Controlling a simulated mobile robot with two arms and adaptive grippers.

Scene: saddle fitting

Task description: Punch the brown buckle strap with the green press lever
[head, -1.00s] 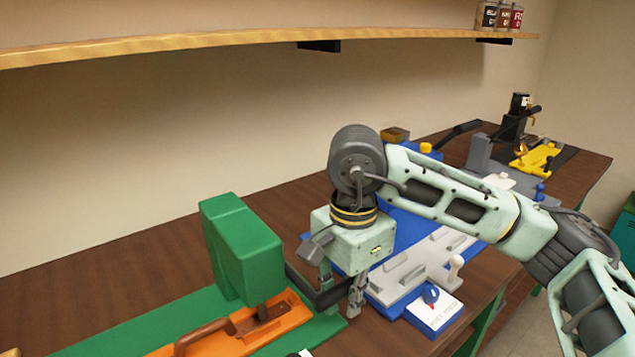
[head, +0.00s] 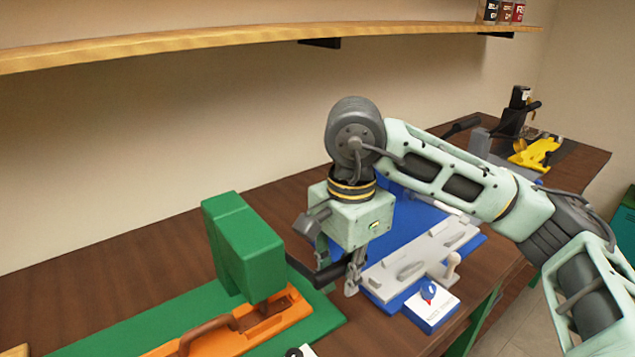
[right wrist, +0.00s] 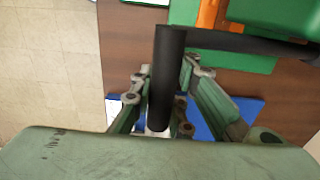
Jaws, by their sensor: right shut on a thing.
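The green press (head: 240,245) stands on a green base at the lower left. Its black lever (head: 318,272) sticks out to the right; in the right wrist view the lever's black grip (right wrist: 167,75) runs between my fingers. My right gripper (head: 353,282) is shut on this grip. An orange holder (head: 250,335) with a brown arched piece (head: 203,329) lies under and in front of the press head. I cannot clearly tell the brown buckle strap from these brown parts. My left gripper is out of view.
A blue base (head: 467,240) with a grey fixture (head: 420,256) and a blue-knobbed white plate (head: 431,305) stands right of the press, close to my right gripper. A yellow tool (head: 533,153) stands farther back. A wooden shelf (head: 270,35) runs above the bench.

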